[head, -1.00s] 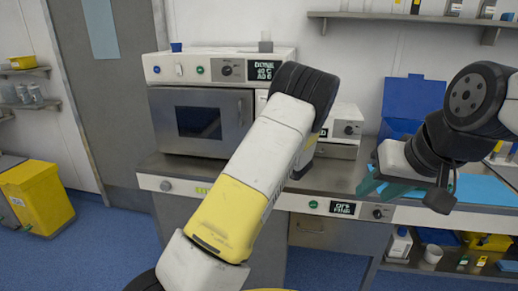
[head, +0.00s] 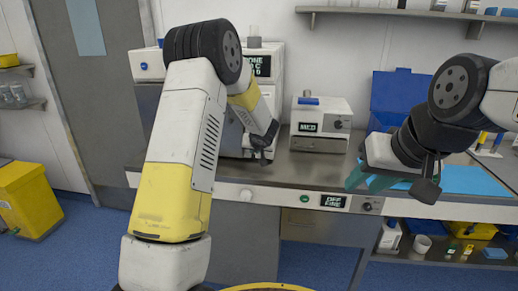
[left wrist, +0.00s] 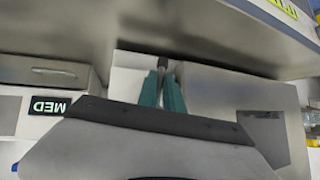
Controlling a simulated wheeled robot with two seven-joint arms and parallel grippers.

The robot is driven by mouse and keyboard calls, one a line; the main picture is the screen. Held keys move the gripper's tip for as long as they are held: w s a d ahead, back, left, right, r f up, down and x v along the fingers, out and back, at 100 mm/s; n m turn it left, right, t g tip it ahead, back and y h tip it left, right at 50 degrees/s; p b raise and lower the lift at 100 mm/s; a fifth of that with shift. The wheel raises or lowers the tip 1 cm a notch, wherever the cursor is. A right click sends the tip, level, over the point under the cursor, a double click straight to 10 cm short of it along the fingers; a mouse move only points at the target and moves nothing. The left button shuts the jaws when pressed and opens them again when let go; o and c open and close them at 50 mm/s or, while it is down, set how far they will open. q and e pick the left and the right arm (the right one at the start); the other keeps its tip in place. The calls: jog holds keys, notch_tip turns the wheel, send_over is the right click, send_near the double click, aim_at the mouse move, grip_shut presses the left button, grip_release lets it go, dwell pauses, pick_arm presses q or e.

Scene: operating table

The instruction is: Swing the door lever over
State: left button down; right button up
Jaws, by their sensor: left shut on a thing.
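The white steriliser (head: 264,47) with its grey door stands at the back, largely hidden behind my left arm in the head view. My left gripper (head: 266,150) is at the right side of the door. In the left wrist view, the teal fingers of this gripper (left wrist: 161,84) are closed together on a small dark piece, the door lever (left wrist: 167,63). Most of the lever is hidden by the fingers. My right gripper (head: 372,180) hangs over the right part of the counter, its teal fingers apart and nothing seen between them.
A small white device marked MED (head: 320,122) stands right of the steriliser. A blue open box (head: 398,95) and a blue mat (head: 465,181) are further right. A yellow bin (head: 28,198) stands on the floor at left. The counter front (head: 280,165) is bare.

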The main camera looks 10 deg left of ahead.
pick_arm(q)
jog(key=shift+d+f+n+h, duration=0.1)
jog(key=shift+d+n+h, duration=0.25)
jog(key=shift+h, duration=0.35)
jog(key=c, duration=1.5)
grip_release()
jog(key=shift+v, duration=3.95)
